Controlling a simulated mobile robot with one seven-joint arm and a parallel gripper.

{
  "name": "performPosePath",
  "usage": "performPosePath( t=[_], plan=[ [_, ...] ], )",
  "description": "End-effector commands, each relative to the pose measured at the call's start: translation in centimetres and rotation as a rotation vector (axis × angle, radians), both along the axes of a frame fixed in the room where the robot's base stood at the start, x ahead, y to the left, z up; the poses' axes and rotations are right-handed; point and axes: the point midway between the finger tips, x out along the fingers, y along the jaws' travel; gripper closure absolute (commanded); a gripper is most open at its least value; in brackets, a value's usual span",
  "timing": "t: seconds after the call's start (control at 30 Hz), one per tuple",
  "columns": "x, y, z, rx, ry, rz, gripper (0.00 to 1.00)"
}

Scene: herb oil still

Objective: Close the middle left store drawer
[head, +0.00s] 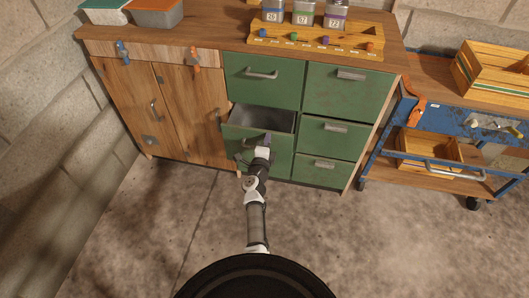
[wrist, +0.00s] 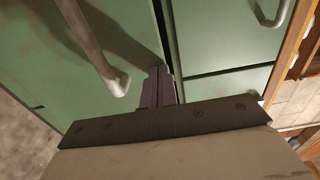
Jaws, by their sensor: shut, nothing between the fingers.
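The middle left store drawer (head: 231,131) is green and stands pulled out, with its empty-looking grey inside showing from above in the head view. My gripper (head: 267,138) is in front of this drawer, right of the middle of its front, and hides part of it. In the wrist view my gripper's fingers (wrist: 158,85) are shut together and hold nothing. They point at a green drawer front, to the right of a metal bar handle (wrist: 92,45). I cannot tell whether the fingertips touch the front.
The top left drawer (head: 285,88) and the right column of green drawers (head: 335,103) are shut. Wooden doors (head: 190,115) are at the left. A blue trolley (head: 455,118) stands at the right. The concrete floor (head: 350,245) in front is clear.

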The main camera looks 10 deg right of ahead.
Motion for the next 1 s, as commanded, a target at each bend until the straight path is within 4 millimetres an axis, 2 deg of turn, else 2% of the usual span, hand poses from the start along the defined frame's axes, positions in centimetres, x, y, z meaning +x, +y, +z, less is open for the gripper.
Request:
performPosePath(
  t=[0.03, 0.1, 0.4, 0.6, 1.0],
  plan=[
    [1.5, -0.5, -0.3, 0.001, -0.004, -0.002, 1.00],
    [3.2, -1.0, -0.3, 0.001, -0.004, -0.001, 1.00],
    [8.9, -2.9, -0.3, 0.000, -0.002, 0.000, 1.00],
    [10.8, -3.5, -0.2, 0.000, -0.001, -0.001, 1.00],
    [11.5, -3.7, 0.3, -0.001, -0.003, 0.002, 1.00]
  ],
)
